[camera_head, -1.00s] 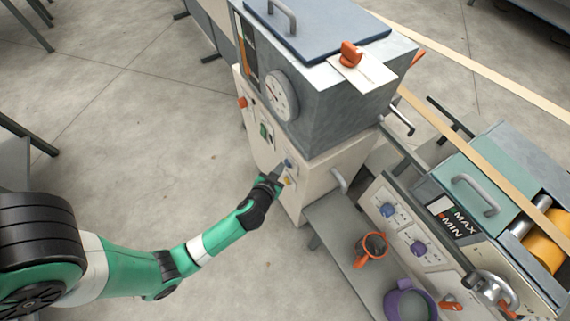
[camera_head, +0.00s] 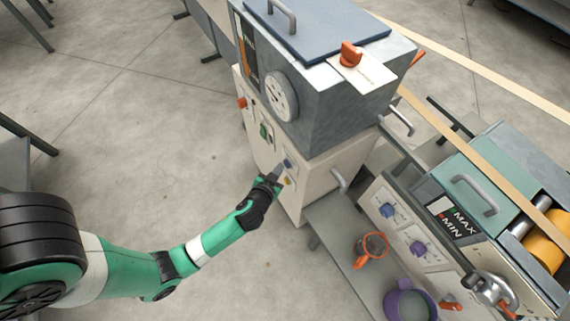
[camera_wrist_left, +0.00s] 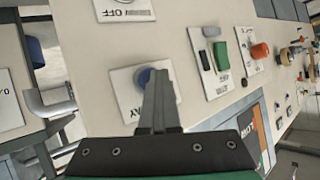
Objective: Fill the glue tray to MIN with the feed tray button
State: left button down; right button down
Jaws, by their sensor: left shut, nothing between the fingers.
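My left gripper (camera_head: 279,171) is shut and empty, its fingertips at the blue button (camera_head: 288,163) on the cream front panel of the tall machine. In the left wrist view the closed fingers (camera_wrist_left: 159,88) partly cover the blue button (camera_wrist_left: 143,76) on a white label ending in "AY". I cannot tell whether they touch or press it. The glue tray's MAX/MIN gauge (camera_head: 453,217) is on the machine at the right, with a small red mark beside MIN. The tray's inside is hidden. My right gripper is not in view.
A green switch (camera_wrist_left: 220,54) and an orange knob (camera_wrist_left: 260,50) are farther along the panel.

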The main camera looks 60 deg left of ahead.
pick_arm(q)
jog(key=shift+s, duration=0.7)
jog(key=s+p, duration=0.1)
jog(key=s, duration=0.4)
jog(key=shift+d, duration=0.2)
dwell(3.1)
